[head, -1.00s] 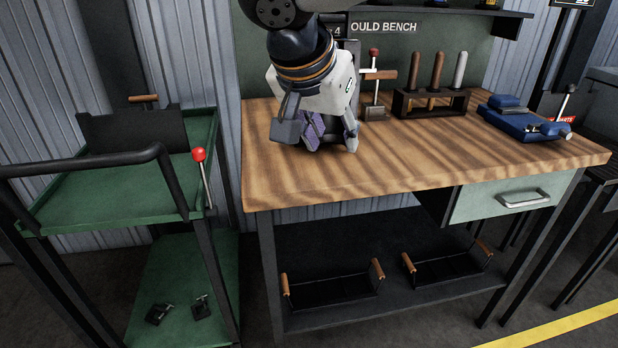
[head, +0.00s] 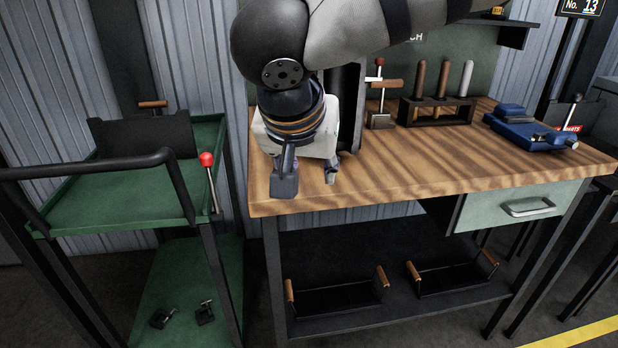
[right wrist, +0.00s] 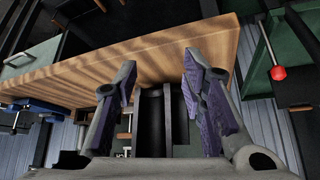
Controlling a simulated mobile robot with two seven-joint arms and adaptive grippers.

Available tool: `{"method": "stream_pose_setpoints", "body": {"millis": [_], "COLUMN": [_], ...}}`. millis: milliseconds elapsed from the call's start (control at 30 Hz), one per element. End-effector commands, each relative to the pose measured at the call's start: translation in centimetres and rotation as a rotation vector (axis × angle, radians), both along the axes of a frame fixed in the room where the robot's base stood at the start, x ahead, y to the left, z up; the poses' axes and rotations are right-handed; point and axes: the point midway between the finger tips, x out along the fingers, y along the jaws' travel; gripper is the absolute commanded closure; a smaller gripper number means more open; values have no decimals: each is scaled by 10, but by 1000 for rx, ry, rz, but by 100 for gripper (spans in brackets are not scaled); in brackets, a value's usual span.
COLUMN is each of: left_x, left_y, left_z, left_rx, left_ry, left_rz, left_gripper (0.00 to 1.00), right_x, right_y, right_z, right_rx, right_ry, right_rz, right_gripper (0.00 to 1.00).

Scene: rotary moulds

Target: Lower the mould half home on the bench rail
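My right gripper (head: 308,181) points down over the left front part of the wooden bench. In the right wrist view its two fingers with purple pads (right wrist: 162,72) stand apart, and I see nothing clamped between the pads. Dark upright parts (right wrist: 150,118) show in the gap between the fingers. In the head view a dark upright piece (head: 351,105) stands just behind and to the right of the gripper, partly covered by my arm. I cannot tell whether these are the mould half or the rail. My left gripper is not in view.
The bench top (head: 430,165) is clear at front right. Behind are a red-knobbed clamp (head: 380,95), a rack of handled tools (head: 436,108) and a blue vise (head: 530,128). A green cart (head: 150,185) with a red-knobbed lever (head: 208,160) stands left. Handled trays (head: 338,297) lie below.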

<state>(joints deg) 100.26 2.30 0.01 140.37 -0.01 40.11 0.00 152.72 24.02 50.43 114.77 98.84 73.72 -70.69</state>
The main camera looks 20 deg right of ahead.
Motion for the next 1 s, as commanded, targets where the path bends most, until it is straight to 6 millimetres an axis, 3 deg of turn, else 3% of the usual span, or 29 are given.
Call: {"method": "stream_pose_setpoints", "body": {"millis": [500, 933, 1000], "left_x": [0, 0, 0], "left_y": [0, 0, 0], "left_z": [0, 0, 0], "left_rx": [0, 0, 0], "left_ry": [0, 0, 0], "left_rz": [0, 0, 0], "left_gripper": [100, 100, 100], "right_x": [0, 0, 5], "right_y": [0, -1, -5], "right_z": [49, 49, 36], "right_rx": [0, -1, -21], "right_ry": [0, 1, -3], "right_rz": [-1, -2, -11], "right_gripper": [62, 62, 62]}}
